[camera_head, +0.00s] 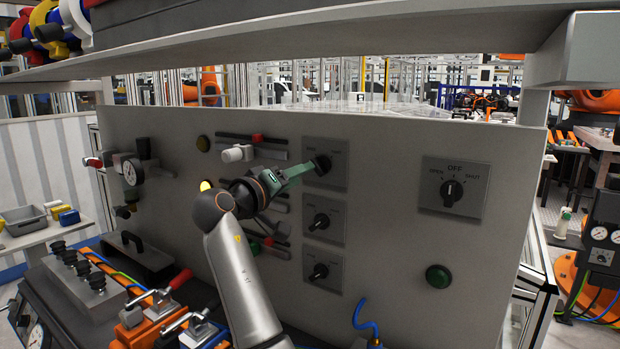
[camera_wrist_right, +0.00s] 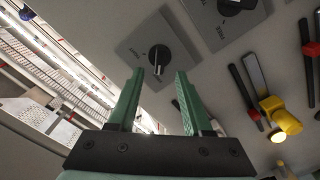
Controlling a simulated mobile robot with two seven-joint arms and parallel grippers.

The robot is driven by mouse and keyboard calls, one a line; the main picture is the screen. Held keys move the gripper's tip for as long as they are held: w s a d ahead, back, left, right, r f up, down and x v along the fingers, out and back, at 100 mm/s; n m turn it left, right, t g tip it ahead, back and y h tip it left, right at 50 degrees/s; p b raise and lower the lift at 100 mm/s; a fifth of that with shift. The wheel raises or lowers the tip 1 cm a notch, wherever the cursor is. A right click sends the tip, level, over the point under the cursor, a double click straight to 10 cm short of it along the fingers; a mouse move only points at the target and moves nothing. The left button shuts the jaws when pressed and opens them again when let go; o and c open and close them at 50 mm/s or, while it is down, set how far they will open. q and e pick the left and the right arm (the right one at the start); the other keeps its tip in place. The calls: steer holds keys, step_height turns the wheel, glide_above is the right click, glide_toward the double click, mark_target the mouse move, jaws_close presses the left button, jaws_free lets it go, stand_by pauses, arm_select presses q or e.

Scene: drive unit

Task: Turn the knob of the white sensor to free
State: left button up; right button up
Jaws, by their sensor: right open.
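The white sensor (camera_head: 238,153) sits on a dark slot at the upper left middle of the grey panel. A small plate (camera_head: 338,150) with a black knob (camera_head: 322,165) is to its right, at about the same height. My right gripper (camera_head: 312,166) is at this knob in the head view, its green fingers partly covering the plate. In the right wrist view, the right gripper (camera_wrist_right: 158,75) is open, and the black knob (camera_wrist_right: 159,56) shows between and just beyond the fingertips. Contact cannot be told. My left gripper is not in view.
Two similar knobs, a middle one (camera_head: 320,221) and a lower one (camera_head: 319,271), sit below. A yellow sensor (camera_wrist_right: 285,125) shows in the wrist view. A shelf (camera_head: 330,45) overhangs the panel.

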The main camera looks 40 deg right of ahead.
steer(key=b+v, duration=0.1)
steer(key=v, duration=0.4)
steer(key=shift+s+a, duration=0.1)
steer(key=shift+a, duration=0.3)
